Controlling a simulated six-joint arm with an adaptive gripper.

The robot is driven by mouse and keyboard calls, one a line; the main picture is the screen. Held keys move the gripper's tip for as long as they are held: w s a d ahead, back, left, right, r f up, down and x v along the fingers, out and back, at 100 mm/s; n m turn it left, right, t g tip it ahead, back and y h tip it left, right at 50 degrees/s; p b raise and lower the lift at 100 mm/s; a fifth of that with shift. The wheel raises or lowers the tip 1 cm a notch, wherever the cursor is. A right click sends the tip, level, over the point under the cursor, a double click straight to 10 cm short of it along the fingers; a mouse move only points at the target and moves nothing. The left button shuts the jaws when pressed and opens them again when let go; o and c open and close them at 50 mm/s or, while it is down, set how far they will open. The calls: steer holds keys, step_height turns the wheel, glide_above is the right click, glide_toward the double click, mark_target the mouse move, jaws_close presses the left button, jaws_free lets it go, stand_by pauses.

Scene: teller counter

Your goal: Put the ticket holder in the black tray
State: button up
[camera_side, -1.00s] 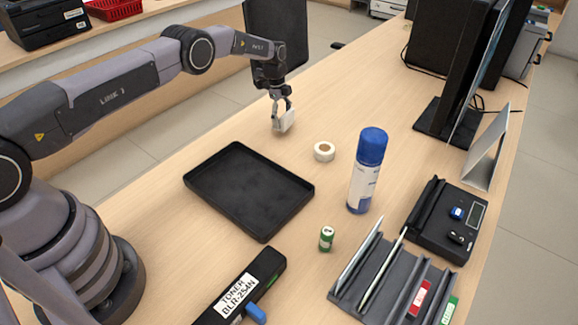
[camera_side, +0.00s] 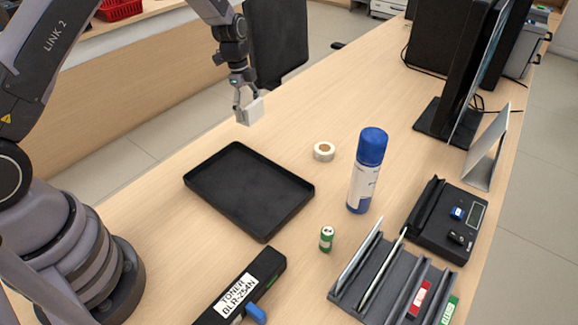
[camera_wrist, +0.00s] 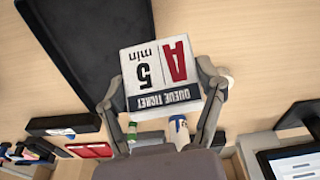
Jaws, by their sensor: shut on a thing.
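The ticket holder (camera_side: 250,111) is a small white block held in the air behind the black tray's far edge. In the wrist view the ticket holder (camera_wrist: 160,76) shows a face reading "QUEUE TICKET", "A" and "5 min", upside down. My gripper (camera_side: 246,103) is shut on it, with one finger at each side in the wrist view (camera_wrist: 163,98). The black tray (camera_side: 212,207) lies flat and empty on the counter, nearer the side camera than my gripper. In the wrist view the tray (camera_wrist: 80,45) is at the upper left, partly hidden by the ticket holder.
A tape roll (camera_side: 324,151) and a blue-capped canister (camera_side: 366,172) stand right of the tray. A small green-labelled cylinder (camera_side: 326,239) and a toner box (camera_side: 241,289) are nearer the camera. A sorter rack (camera_side: 392,280), a card device (camera_side: 446,222) and a monitor (camera_side: 470,75) line the right.

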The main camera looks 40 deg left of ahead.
steer(key=m, duration=0.1)
glide_above(237, 181)
step_height(237, 181, down, 4)
steer(key=f, duration=0.8)
steer(key=shift+a, duration=0.25)
steer(key=o, duration=1.2)
steer(key=shift+f, duration=0.1)
steer(key=shift+c, duration=0.2)
